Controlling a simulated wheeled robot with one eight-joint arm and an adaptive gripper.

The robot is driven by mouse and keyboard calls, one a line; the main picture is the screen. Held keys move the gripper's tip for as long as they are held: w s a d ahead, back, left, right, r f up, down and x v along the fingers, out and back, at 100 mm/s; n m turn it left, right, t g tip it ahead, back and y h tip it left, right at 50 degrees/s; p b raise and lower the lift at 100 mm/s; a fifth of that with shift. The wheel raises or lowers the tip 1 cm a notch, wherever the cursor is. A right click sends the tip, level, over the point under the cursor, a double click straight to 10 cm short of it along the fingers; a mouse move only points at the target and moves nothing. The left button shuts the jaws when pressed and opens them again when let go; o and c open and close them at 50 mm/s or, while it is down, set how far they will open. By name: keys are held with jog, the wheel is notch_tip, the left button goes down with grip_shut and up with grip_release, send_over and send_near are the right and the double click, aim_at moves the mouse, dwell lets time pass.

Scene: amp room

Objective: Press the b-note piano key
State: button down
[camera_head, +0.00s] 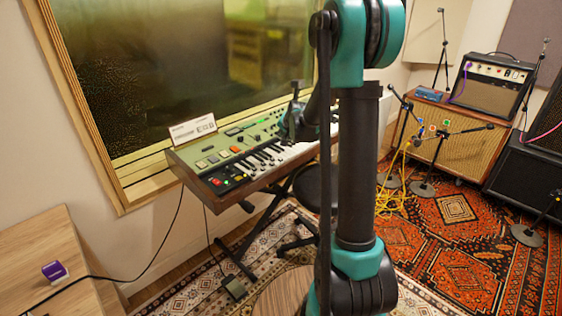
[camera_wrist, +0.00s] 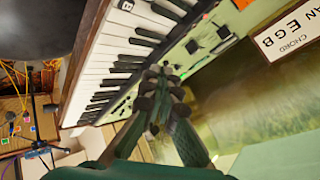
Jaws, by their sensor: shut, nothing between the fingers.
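A green keyboard instrument (camera_head: 228,168) with black and white keys stands on a dark stand below the window. In the wrist view its keys (camera_wrist: 110,55) run along the upper left.
A white chord card (camera_head: 193,130) stands at the keyboard's back; it also shows in the wrist view (camera_wrist: 290,32). A dark stool (camera_head: 308,185) is below the keyboard. Amplifiers (camera_head: 492,85), microphone stands and yellow cables (camera_head: 390,200) are at right. A wooden table (camera_head: 45,270) is at left.

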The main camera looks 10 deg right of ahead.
aim_at(281, 160)
jog(key=shift+f, duration=4.4)
jog(key=shift+f, duration=0.4)
jog(key=shift+f, duration=0.65)
jog(key=shift+r, duration=1.1)
jog(key=shift+r, duration=2.5)
